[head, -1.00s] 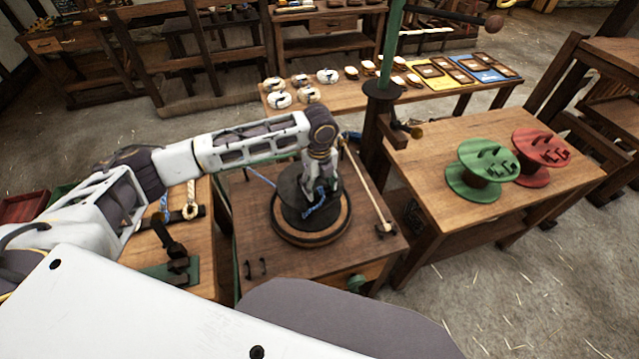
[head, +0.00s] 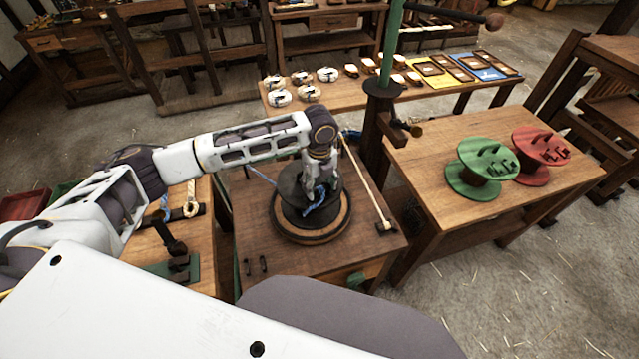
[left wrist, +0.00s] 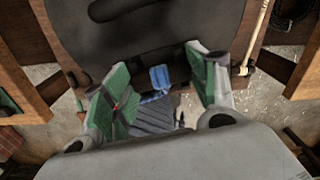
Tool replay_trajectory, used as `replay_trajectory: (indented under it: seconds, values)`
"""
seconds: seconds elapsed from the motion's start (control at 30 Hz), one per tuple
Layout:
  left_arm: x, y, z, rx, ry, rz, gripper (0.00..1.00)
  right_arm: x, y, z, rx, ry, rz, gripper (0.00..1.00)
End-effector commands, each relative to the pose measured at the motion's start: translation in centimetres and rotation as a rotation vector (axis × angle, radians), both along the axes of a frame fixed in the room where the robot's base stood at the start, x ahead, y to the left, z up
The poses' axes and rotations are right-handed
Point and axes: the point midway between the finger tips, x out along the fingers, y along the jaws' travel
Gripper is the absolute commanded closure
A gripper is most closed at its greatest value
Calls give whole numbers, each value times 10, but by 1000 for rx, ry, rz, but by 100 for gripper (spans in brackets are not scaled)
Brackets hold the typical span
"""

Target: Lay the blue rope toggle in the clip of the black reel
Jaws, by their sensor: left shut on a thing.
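The black reel (head: 290,210) lies on a round wooden base on the middle table. Its dark disc (left wrist: 150,40) fills the upper middle of the left wrist view. My left gripper (head: 316,188) points down over the reel's right side. It is shut on the blue rope toggle (left wrist: 160,78), which shows between the green finger pads. Blue rope (head: 318,204) hangs in a short bend beside the fingers, over the reel. The clip is not clear; the gripper and rope cover part of the reel's top. My right gripper is not in view.
A green post (head: 392,45) rises behind the reel. A light wooden rod (head: 368,190) runs along its right. A green reel (head: 480,170) and a red reel (head: 541,150) stand on the right table. A dark upright fixture (head: 172,240) stands at the left.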

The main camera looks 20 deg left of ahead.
Motion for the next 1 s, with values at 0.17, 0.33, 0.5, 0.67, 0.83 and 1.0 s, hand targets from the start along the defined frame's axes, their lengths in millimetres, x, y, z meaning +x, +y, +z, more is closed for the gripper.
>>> replay_trajectory:
  seconds: [0.17,0.33,0.5,0.67,0.83,1.0]
  values:
    - [0,0,-2,0,0,0,58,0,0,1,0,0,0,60]
    - [0,0,-3,0,0,0,35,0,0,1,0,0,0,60]
    - [0,0,-3,0,0,0,17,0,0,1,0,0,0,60]
    - [0,0,-2,0,0,0,17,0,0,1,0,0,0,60]
    - [0,0,-2,0,0,0,17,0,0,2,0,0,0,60]
    - [0,0,3,0,0,0,17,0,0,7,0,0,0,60]
